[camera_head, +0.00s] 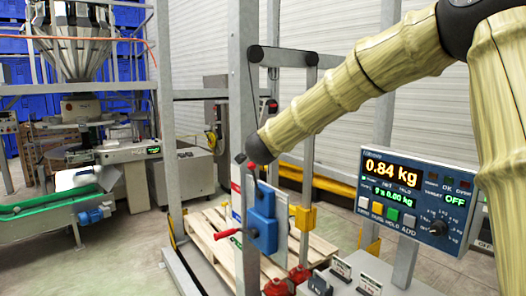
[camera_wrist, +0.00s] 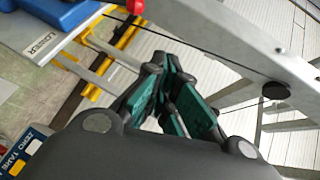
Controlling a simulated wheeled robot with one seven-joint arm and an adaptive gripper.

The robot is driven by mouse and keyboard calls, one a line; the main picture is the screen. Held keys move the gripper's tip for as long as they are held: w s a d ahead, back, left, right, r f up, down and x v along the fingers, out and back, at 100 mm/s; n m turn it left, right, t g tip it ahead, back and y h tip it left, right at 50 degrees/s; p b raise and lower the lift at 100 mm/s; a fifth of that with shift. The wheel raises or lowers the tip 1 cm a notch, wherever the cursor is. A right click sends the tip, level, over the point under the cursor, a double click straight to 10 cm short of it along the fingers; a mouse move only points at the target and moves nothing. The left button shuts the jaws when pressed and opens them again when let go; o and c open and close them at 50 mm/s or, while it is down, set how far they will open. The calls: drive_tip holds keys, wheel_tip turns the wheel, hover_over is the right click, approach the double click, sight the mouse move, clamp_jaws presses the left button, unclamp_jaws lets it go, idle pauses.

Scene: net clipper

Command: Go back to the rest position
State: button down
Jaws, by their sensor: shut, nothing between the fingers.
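My arm reaches in from the right in the head view and ends at a dark wrist (camera_head: 270,148) in front of the grey frame. My gripper's fingers are mostly hidden there. In the wrist view my gripper (camera_wrist: 160,72) shows dark fingers with green pads that converge at their tips. It is shut with nothing between the fingers. The blue clipper block (camera_head: 263,216) with a red lever (camera_head: 228,233) is below the wrist in the head view. A blue part (camera_wrist: 72,10) with a red knob (camera_wrist: 135,6) shows at the top left of the wrist view.
A grey upright post (camera_head: 243,100) stands close beside the wrist. The scale panel (camera_head: 417,195) reads 0.84 kg at the right. A wooden pallet (camera_head: 212,254) lies below. A green conveyor (camera_head: 45,220) stands at the left. A grey beam (camera_wrist: 245,42) crosses near the fingers in the wrist view.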

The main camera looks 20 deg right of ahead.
drive_tip(key=shift+w, duration=0.1)
wheel_tip(320, 180, down, 16)
drive_tip(key=s+a+n+g+y, duration=0.1)
drive_tip(key=a+n, duration=0.1)
drive_tip(key=n, duration=0.1)
drive_tip(key=s+a+f+n+g+y, duration=0.1)
drive_tip(key=s+a+f+n+g, duration=0.15)
drive_tip(key=s+f, duration=0.6)
drive_tip(key=s+a+f+n+g+y, duration=0.1)
drive_tip(key=s+f+n, duration=0.2)
drive_tip(key=f, duration=1.1)
drive_tip(key=s+a+f+n+g, duration=0.1)
drive_tip(key=s+f+n, duration=0.3)
drive_tip(key=f, duration=0.8)
drive_tip(key=s+a+f+n+g+y, duration=0.1)
drive_tip(key=s+f+g, duration=0.2)
drive_tip(key=s+f, duration=0.7)
drive_tip(key=s+f+n+g, duration=0.2)
drive_tip(key=s+f, duration=0.2)
drive_tip(key=s, duration=0.7)
drive_tip(key=s+a+f+n+g+y+b, duration=0.1)
drive_tip(key=s+f, duration=0.3)
drive_tip(key=s, duration=0.8)
drive_tip(key=s+a+f+n+g, duration=0.1)
drive_tip(key=s+f+n+g, duration=0.1)
drive_tip(key=s, duration=0.9)
drive_tip(key=shift+s+a+f+n+g, duration=0.25)
drive_tip(key=shift+f+n+g, duration=0.1)
drive_tip(key=shift+f+n, duration=0.5)
drive_tip(key=shift+f, duration=0.1)
